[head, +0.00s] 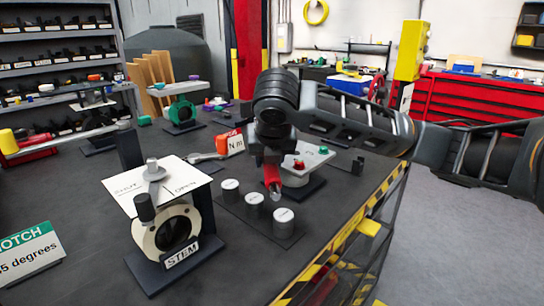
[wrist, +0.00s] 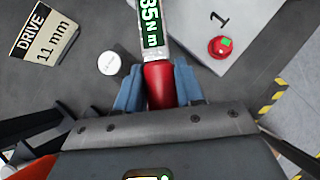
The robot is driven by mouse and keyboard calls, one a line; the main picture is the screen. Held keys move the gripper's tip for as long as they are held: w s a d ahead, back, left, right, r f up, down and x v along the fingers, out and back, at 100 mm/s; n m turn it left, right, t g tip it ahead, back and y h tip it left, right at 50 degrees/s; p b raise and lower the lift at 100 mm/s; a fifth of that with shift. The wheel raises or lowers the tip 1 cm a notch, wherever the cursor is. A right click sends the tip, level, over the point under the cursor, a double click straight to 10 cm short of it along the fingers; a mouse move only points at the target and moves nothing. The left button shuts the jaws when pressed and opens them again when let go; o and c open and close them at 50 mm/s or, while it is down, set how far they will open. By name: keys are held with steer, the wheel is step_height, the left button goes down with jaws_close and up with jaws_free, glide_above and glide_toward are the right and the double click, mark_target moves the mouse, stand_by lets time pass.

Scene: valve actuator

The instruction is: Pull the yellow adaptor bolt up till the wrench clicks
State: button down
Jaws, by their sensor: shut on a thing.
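My gripper (head: 271,158) is over the bench beside the grey plate. In the wrist view its blue fingers (wrist: 158,90) are shut on the red handle (wrist: 159,84) of a wrench. A label reading 35 Nm (wrist: 152,28) is on the wrench beyond the handle. The red handle also shows below my gripper in the head view (head: 272,178). The far end of the wrench is out of the wrist view. I cannot make out a yellow adaptor bolt in either view.
A grey plate (head: 313,155) carries red and green knobs; a red one with a green top (wrist: 221,47) lies near the wrench. Several grey cylinders (head: 254,205) stand in front. A valve (head: 166,235) marked STEM stands at left. The bench's striped edge (head: 352,230) is at right.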

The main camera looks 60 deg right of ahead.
steer(key=shift+w+a+m+g+p, duration=0.3)
steer(key=shift+w+m+g+p, duration=0.1)
steer(key=shift+w+m, duration=0.2)
steer(key=shift+r, duration=0.1)
steer(key=shift+w+a+r+m+g+h+p, duration=0.1)
steer(key=shift+w+a+m+g+h+p, duration=0.25)
steer(key=shift+w+m+p, duration=0.4)
